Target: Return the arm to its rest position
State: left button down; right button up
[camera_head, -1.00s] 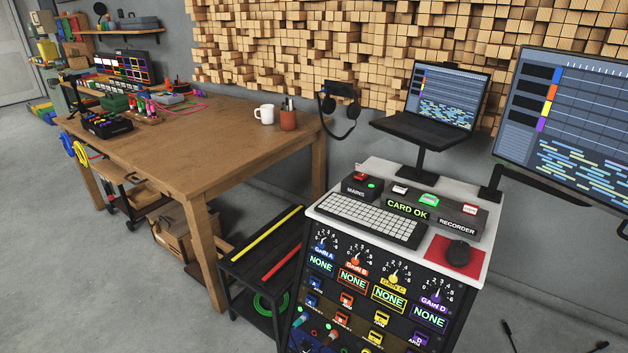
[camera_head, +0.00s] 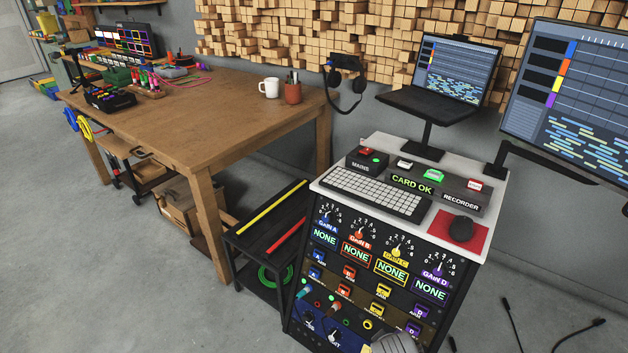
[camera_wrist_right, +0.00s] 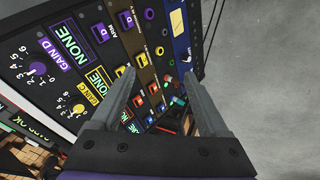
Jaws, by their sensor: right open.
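My right gripper (camera_wrist_right: 157,75) is open in the right wrist view, with two grey fingers spread apart and nothing seen between them. It faces the front of the rack (camera_head: 372,255), whose gain knobs, NONE displays and coloured buttons show beyond the fingers. I cannot tell the exact gap between the fingertips and the panel. In the head view a grey part of my right arm (camera_head: 396,343) shows at the bottom edge, in front of the rack's lower panel. My left gripper is in neither view.
A keyboard (camera_head: 373,193), a red mouse mat (camera_head: 441,232) and button boxes stand on the rack top. A laptop (camera_head: 455,71) and a large monitor (camera_head: 570,100) are behind. A wooden table (camera_head: 185,125) stands left, a black shelf (camera_head: 262,238) between. Cables lie on the floor at right.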

jog(key=s+r+m+g+y, duration=0.15)
jog(key=s+m, duration=0.25)
jog(key=s, duration=0.5)
jog(key=s+r+m+y, duration=0.1)
jog(key=s+r+m, duration=0.2)
jog(key=s, duration=0.6)
pick_arm(q)
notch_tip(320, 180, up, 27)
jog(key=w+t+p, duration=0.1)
jog(key=p, duration=2.3)
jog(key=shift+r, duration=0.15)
pick_arm(e)
notch_tip(320, 180, up, 26)
jog(key=w+t, duration=0.1)
jog(key=shift+d+r, duration=0.25)
jog(key=shift+d, duration=0.15)
jog(key=shift+h, duration=0.25)
